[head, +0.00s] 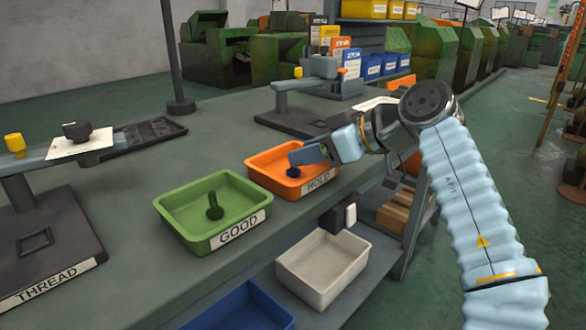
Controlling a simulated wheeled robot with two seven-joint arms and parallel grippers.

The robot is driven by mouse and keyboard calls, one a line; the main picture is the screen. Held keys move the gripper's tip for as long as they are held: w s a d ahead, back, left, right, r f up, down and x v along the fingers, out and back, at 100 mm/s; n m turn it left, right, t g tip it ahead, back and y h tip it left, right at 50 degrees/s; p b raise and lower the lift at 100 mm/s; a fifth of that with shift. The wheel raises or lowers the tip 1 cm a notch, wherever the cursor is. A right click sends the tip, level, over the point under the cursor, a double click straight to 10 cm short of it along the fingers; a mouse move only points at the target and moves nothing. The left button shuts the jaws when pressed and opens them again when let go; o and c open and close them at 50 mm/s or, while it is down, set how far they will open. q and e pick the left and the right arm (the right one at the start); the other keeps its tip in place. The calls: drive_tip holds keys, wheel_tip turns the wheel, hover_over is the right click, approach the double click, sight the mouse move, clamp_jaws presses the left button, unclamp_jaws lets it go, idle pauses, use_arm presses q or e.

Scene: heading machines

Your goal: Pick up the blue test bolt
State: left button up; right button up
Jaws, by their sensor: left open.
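A small dark blue bolt (293,172) is in the orange tray (262,184) labelled HOLD; it looks like the blue test bolt. My left gripper (306,155) reaches over this tray from the right, its blue-grey fingers close above and beside the bolt. It is open, and I cannot tell whether a finger touches the bolt. The fingers hide part of the tray's inside and perhaps part of the bolt. A dark green bolt (214,208) stands head down in the green tray (176,222) labelled GOOD. My right gripper is not in view.
The bench carries a THREAD gauge stand (45,240) at the left and another grey gauge stand (300,110) behind the trays. A white bin (322,268) and a blue bin (245,308) sit below the bench's front edge. Bare bench top lies left of the trays.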

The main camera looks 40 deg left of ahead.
use_arm(q)
drive_tip(key=x, duration=0.3)
drive_tip(key=shift+s+a+f, duration=0.15)
drive_tip(key=shift+a, duration=0.25)
drive_tip(key=shift+c, duration=0.2)
clamp_jaws()
